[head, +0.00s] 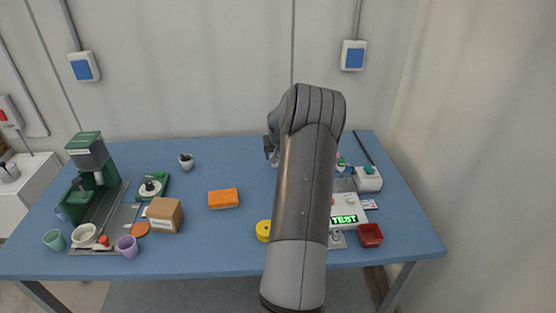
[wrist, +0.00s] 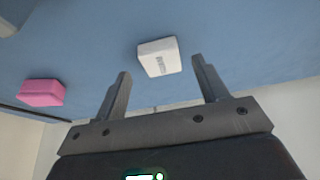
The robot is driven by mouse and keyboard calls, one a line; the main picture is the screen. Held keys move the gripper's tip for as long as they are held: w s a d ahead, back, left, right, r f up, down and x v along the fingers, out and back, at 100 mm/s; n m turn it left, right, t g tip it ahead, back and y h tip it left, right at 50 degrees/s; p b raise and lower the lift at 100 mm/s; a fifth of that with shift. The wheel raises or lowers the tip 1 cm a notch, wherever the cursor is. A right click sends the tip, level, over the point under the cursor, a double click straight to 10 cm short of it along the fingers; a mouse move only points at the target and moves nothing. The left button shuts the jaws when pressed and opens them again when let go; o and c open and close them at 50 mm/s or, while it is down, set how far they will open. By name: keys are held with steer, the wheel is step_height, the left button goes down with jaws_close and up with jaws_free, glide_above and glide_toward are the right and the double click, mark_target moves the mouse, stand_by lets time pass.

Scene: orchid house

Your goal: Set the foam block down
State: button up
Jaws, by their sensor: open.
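My gripper (wrist: 160,68) is open in the wrist view, its two fingers apart with nothing between them. A small white block with grey lettering (wrist: 157,57) lies on the blue table just beyond the fingertips, apart from both fingers. A pink block (wrist: 42,92) lies on the table to the left in the same view. An orange block (head: 223,198) lies flat on the table left of my arm in the head view. I cannot tell for sure which block is the foam one. My arm hides most of the gripper in the head view.
The blue table (head: 240,255) holds a green machine (head: 88,155), a cardboard box (head: 164,215), a yellow round item (head: 263,230), a device reading TEST (head: 344,218) and a red bin (head: 370,235). Table around the orange block is clear.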

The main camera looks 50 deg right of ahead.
steer(key=v, duration=0.8)
steer(key=a+r+n, duration=0.2)
steer(key=a+r, duration=0.3)
steer(key=a, duration=0.5)
steer(key=a+r+n, duration=0.1)
steer(key=a+r, duration=0.4)
steer(key=a, duration=0.6)
steer(key=a+r+n, duration=0.2)
steer(key=a+r, duration=0.3)
steer(key=a, duration=0.5)
steer(key=s+a+n+t+y, duration=0.2)
steer(key=s+a+n+y, duration=0.1)
steer(key=s+a, duration=1.8)
steer(key=shift+a+r+n, duration=0.35)
steer(key=shift+a+n, duration=0.05)
steer(key=shift+n, duration=0.1)
